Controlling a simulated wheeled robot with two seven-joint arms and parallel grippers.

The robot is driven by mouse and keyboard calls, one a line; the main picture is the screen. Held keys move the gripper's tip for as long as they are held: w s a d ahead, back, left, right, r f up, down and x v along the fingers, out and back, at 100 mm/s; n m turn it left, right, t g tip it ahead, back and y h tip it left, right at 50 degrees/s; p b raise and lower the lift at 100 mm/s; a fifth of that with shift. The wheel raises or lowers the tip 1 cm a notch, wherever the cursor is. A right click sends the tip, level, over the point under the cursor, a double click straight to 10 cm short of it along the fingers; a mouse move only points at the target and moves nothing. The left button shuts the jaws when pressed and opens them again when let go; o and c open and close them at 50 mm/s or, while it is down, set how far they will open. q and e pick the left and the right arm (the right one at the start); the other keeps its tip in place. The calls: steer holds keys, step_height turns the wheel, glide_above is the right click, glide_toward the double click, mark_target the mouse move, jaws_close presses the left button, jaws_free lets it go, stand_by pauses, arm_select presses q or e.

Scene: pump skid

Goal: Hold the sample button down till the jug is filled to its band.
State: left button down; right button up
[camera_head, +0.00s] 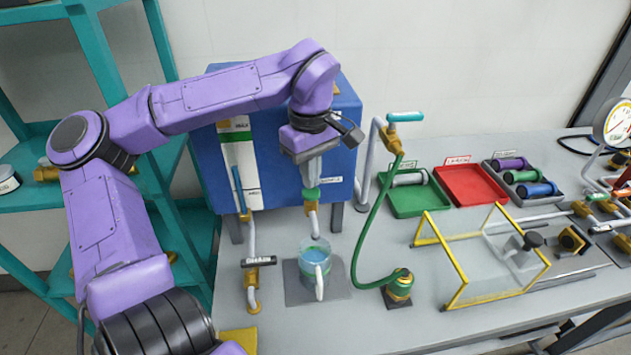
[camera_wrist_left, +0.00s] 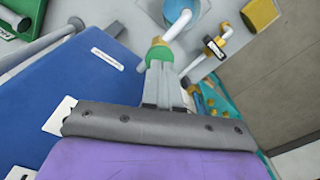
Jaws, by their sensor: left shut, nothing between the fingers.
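The sample button (camera_head: 312,193) is a green knob on the front of the blue tank, above a brass and white spout. My left gripper (camera_head: 314,180) points down with its fingers shut and empty, its tips at the green knob. In the left wrist view the fingertips (camera_wrist_left: 160,68) meet the green knob (camera_wrist_left: 159,56); whether it is pressed in I cannot tell. Whether the water meets the band is unclear. My right gripper is out of view.
The blue tank (camera_head: 205,160) stands behind the jug. A green hose (camera_head: 366,225) runs down right of it to a brass fitting. A yellow-edged clear guard (camera_head: 455,262), a green tray (camera_head: 405,205) and a red tray (camera_head: 470,188) lie further right.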

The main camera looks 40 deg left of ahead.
arm_select(q)
steer(key=shift+f, duration=0.2)
steer(key=shift+f+b, duration=0.45)
steer(key=shift+f, duration=0.55)
steer(key=shift+r, duration=0.1)
step_height(320, 180, up, 2)
steer(key=p, duration=0.2)
steer(key=shift+r+p, duration=0.15)
steer(key=shift+p, duration=0.25)
steer(key=shift+r, duration=0.1)
step_height(320, 180, up, 5)
steer(key=p, duration=0.6)
